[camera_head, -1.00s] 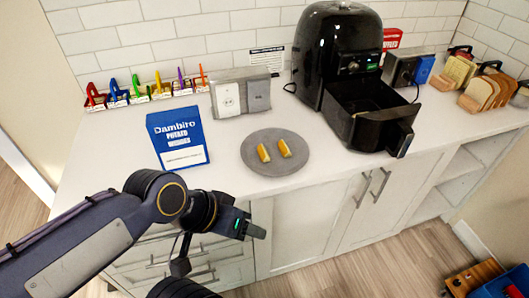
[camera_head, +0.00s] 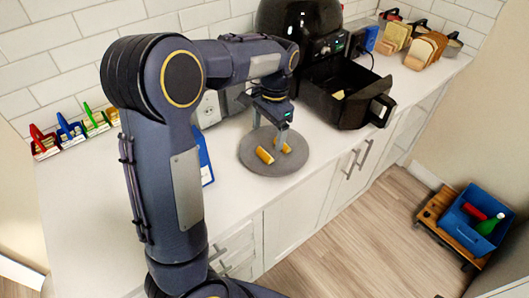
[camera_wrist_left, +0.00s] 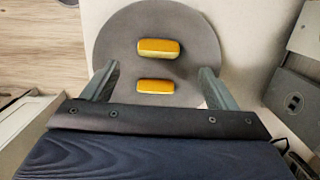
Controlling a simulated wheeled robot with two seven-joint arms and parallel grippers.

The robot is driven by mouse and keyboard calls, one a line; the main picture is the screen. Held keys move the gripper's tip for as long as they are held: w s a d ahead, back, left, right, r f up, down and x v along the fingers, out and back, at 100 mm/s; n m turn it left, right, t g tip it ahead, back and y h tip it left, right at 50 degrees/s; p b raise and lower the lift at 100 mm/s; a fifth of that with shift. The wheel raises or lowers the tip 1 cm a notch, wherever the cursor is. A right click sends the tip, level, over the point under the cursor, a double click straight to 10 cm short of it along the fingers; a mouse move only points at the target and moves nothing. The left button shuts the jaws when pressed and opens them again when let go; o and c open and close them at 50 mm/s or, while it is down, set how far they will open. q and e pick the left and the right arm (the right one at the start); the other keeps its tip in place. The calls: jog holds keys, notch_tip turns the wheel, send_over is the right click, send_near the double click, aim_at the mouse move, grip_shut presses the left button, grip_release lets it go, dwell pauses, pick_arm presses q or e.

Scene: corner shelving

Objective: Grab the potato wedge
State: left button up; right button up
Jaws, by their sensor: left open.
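Two yellow potato wedges, a front-left one (camera_head: 264,156) and a right one (camera_head: 284,148), lie on a round grey plate (camera_head: 256,168). My left gripper (camera_head: 270,140) is above the plate, pointing down, with its fingers close to the wedges. In the left wrist view my left gripper (camera_wrist_left: 156,78) is open. The nearer wedge (camera_wrist_left: 155,86) lies between the fingers in that picture, with gaps on both sides. The farther wedge (camera_wrist_left: 158,47) lies beyond the fingertips. I cannot tell the exact height of the fingertips. My right gripper is not in view.
A black air fryer (camera_head: 300,28) stands behind the plate, its basket (camera_head: 350,108) pulled out with a small yellow piece inside. Bread racks (camera_head: 426,48) stand at the back right.

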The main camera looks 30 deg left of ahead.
aim_at(265, 154)
pick_arm(q)
jog(key=f, duration=0.6)
jog(key=shift+s+f+p, duration=0.2)
jog(key=shift+s+p, duration=0.1)
jog(key=shift+s, duration=0.1)
jog(key=shift+c, duration=0.3)
jog(key=c, duration=1)
jog(key=shift+r, duration=0.2)
